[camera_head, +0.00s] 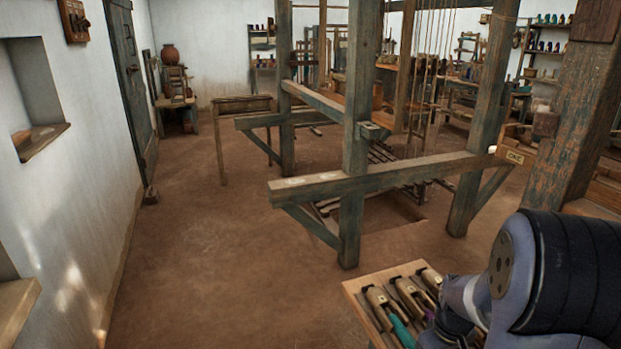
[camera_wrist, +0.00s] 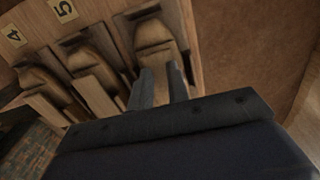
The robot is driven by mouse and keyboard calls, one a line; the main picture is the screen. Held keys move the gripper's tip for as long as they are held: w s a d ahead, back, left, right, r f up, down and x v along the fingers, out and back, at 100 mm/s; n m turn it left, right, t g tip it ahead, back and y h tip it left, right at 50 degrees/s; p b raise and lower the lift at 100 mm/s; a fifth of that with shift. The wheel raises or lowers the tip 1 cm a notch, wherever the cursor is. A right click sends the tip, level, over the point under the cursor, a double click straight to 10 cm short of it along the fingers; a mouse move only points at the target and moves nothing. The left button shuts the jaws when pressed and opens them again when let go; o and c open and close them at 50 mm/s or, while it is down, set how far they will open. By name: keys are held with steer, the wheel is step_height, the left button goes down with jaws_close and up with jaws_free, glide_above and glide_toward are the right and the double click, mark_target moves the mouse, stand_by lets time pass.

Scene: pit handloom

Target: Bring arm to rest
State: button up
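My gripper (camera_wrist: 162,88) shows in the wrist view as two short dark fingers with a narrow gap between them, and I see nothing held in the gap. Beyond the fingertips is a wooden rack (camera_wrist: 100,11) with slots holding wooden shuttle-like pieces (camera_wrist: 86,58). I cannot tell how far the fingertips are from the nearest piece (camera_wrist: 152,34). In the head view my arm (camera_head: 495,285) comes in at the lower right, over the right side of the same kind of rack (camera_head: 351,287). My fingers are hidden there.
A large wooden loom frame (camera_head: 355,150) stands ahead over a pit, its front beam (camera_head: 385,178) reaching towards the right. A thick post (camera_head: 575,125) stands at right, close to my arm. The earth floor (camera_head: 200,260) is clear at left, beside the white wall (camera_head: 75,140).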

steer(key=shift+f, duration=0.7)
steer(key=shift+r+n, duration=0.15)
steer(key=shift+n, duration=0.75)
steer(key=n, duration=0.5)
steer(key=shift+n, duration=0.3)
